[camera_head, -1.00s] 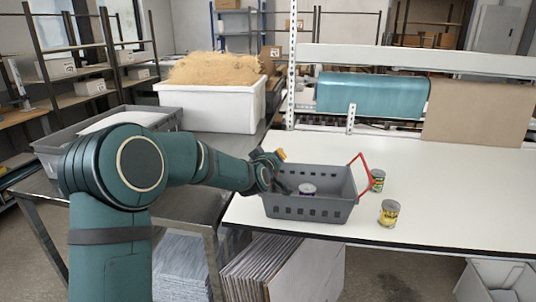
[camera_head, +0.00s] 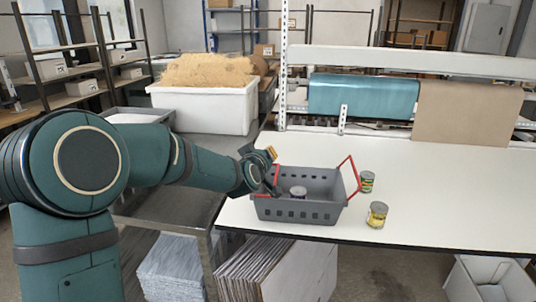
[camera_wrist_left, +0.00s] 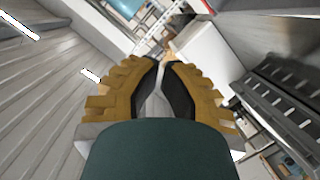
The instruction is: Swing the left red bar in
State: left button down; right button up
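A grey basket (camera_head: 298,211) stands near the left front edge of the white table. Its left red bar (camera_head: 276,175) shows as a short red piece at the left end, partly hidden by my gripper. The right red bar (camera_head: 352,174) stands up, tilted outward at the right end. My right gripper is out of view.
Two cans, one green (camera_head: 367,181) and one yellow (camera_head: 377,214), stand right of the basket on the table (camera_head: 450,200). A white bin (camera_head: 205,107) is behind on the left. The table's right side is clear.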

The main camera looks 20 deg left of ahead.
pick_arm(q)
jog(key=shift+d+v, duration=0.2)
jog(key=shift+v, duration=0.9)
jog(key=shift+d+v, duration=0.2)
jog(key=shift+v, duration=0.9)
jog(key=shift+w+r, duration=0.15)
jog(key=s+d+f+m+g+h, duration=0.1)
jog(key=s+d+f+g, duration=0.15)
jog(key=f, duration=0.55)
jog(key=s+d+f+m+g+h, duration=0.15)
jog(key=d+f, duration=0.25)
jog(key=f, duration=0.5)
jog(key=s+d+f+m+g+h, duration=0.1)
jog(key=s+d+f+g, duration=0.15)
jog(key=f, duration=0.55)
jog(key=s+d+f+m+g+h, duration=0.1)
jog(key=s+d+f+g, duration=0.2)
jog(key=s+f, duration=0.5)
jog(key=s+d+f+m+g+h, duration=0.1)
jog(key=s+d+f+g, duration=0.3)
jog(key=s, duration=1)
notch_tip(320, 180, down, 5)
jog(key=shift+s+d+r+m, duration=0.1)
jog(key=shift+s+d+m, duration=0.1)
jog(key=shift+d+m, duration=0.65)
jog(key=shift+w+d+h, duration=0.15)
jog(key=shift+h, duration=0.1)
